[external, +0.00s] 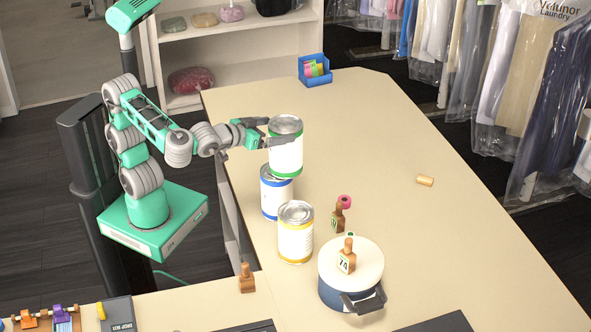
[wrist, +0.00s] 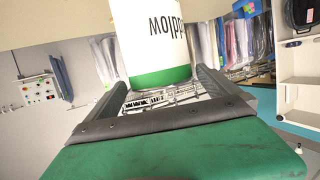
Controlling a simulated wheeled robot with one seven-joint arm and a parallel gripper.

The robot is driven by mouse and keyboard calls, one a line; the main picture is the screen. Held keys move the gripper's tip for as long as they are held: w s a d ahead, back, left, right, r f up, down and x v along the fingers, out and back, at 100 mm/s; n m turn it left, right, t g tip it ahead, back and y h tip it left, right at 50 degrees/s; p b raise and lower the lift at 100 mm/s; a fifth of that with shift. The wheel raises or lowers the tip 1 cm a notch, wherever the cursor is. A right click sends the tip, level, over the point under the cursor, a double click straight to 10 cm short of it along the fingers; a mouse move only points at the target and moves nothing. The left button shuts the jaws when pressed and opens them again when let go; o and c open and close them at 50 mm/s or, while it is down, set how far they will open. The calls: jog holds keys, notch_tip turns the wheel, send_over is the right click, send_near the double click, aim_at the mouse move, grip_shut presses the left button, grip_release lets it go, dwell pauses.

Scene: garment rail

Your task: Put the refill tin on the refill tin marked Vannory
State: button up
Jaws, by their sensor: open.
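A refill tin with a green band (external: 286,158) is upright over a blue-banded tin (external: 276,198). It covers part of the blue tin's lid and sits off to its right; I cannot tell how fully they touch. My gripper (external: 280,134) reaches in from the left with its fingers open around the green-banded tin. In the wrist view the green-banded tin (wrist: 155,45) stands between the spread fingers (wrist: 160,95), its lettering upside down and cut off. A yellow-banded tin (external: 296,236) stands nearer the camera. No name Vannory is readable on any tin.
A blue-sided pot with a pale lid (external: 365,262) stands right of the yellow-banded tin, with a tagged wooden piece (external: 347,258) on it. Another tagged piece (external: 338,218) is behind. A blue box (external: 314,72) stands at the far edge. The right of the table (external: 430,230) is mostly clear.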

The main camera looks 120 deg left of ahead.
jog(key=p, duration=0.1)
jog(key=d+r+p, duration=0.1)
jog(key=shift+s+d+r+p, duration=0.15)
jog(key=shift+s+d+p, duration=0.1)
jog(key=shift+p, duration=0.05)
jog(key=shift+s+d+p, duration=0.1)
jog(key=shift+d+p, duration=0.2)
jog(key=shift+p, duration=0.15)
jog(key=shift+s+d+f, duration=0.2)
jog(key=shift+d, duration=0.05)
jog(key=shift+f, duration=0.1)
